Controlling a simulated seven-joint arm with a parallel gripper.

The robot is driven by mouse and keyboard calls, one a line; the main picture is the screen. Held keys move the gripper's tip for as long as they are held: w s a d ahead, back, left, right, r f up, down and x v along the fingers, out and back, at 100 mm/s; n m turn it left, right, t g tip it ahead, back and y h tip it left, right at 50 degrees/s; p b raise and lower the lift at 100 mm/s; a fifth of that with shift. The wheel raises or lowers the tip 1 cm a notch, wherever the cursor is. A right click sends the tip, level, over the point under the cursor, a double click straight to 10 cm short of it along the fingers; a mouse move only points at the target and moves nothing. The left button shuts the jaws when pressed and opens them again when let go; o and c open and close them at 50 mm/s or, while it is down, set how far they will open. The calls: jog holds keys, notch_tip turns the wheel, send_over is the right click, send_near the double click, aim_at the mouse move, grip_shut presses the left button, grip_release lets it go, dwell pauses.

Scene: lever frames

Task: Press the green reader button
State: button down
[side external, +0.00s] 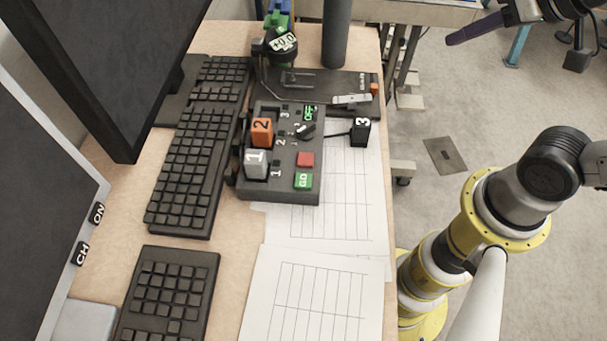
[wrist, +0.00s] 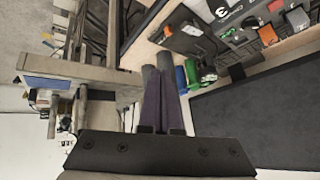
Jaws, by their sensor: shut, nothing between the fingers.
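The green button (side external: 303,181), marked GO, sits on the front right corner of a dark reader box (side external: 292,197) on the desk. A red button (side external: 305,159) is just behind it. Orange block 2 (side external: 261,132) and grey block 1 (side external: 256,163) stand at the box's left side. My gripper (side external: 455,38) is at the top right of the side view, beyond the desk's right edge and well away from the button. Its purple fingers (wrist: 160,85) are closed together and empty in the wrist view. The green button cannot be made out surely in the wrist view.
Black block 3 (side external: 360,132) stands right of the box. A dark upright cylinder (side external: 336,32) rises at the back of the desk. A keyboard (side external: 200,145), a keypad (side external: 168,294) and a monitor (side external: 120,60) are on the left. Paper sheets (side external: 318,295) lie in front of the box.

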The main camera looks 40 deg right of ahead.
jog(key=w+a+r+t+y, duration=0.1)
jog(key=w+a+r+y, duration=0.15)
jog(key=w+a, duration=0.45)
jog(key=n+g+y, duration=0.3)
jog(key=n+y, duration=0.1)
send_over(311, 182)
notch_tip(311, 182, down, 5)
jog(key=shift+f, duration=0.1)
jog(key=shift+f, duration=0.1)
jog(key=shift+f, duration=4.3)
jog(key=shift+f, duration=0.15)
jog(key=shift+f, duration=0.25)
